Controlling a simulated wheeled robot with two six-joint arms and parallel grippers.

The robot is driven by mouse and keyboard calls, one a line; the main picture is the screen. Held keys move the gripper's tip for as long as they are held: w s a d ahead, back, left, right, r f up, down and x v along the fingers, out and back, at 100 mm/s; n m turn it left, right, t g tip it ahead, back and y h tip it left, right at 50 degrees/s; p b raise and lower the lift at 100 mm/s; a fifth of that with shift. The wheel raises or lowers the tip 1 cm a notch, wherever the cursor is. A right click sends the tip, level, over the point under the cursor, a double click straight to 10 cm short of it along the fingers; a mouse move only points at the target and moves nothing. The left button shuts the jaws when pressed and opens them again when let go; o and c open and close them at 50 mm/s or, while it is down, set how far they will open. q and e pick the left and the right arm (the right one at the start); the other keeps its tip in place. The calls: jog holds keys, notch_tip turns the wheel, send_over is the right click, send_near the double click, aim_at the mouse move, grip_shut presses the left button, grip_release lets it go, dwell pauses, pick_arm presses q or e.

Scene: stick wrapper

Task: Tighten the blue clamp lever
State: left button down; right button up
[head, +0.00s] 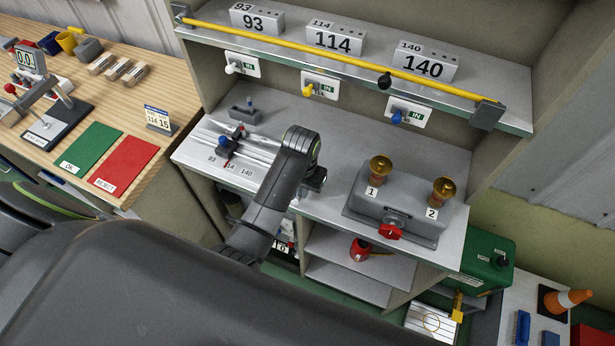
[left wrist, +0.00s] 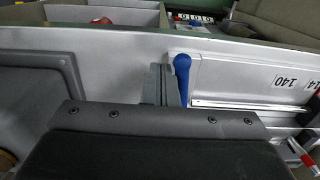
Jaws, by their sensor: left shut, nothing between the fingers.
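The blue clamp lever (left wrist: 182,78) stands out as a rounded blue handle in the left wrist view, near the bench's front edge. In the head view I cannot make it out; my left arm covers that part of the bench. My left gripper (head: 317,181) is at the bench's front edge, pointing down, shut and empty. In the left wrist view its grey fingers (left wrist: 163,86) are just left of the lever, very close; I cannot tell whether they touch it. My right gripper is not in view.
Metal rails (head: 240,147) with a small blue-and-red slider (head: 225,141) lie left of my arm. A grey block (head: 394,212) with two brass cups and a red knob stands to the right. A shelf (head: 345,52) with a yellow bar runs above. Open compartments lie below the bench.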

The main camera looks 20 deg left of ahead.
pick_arm(q)
jog(key=shift+s+a, duration=0.1)
jog(key=shift+a, duration=0.1)
notch_tip(320, 180, up, 7)
dwell(1.0)
dwell(0.4)
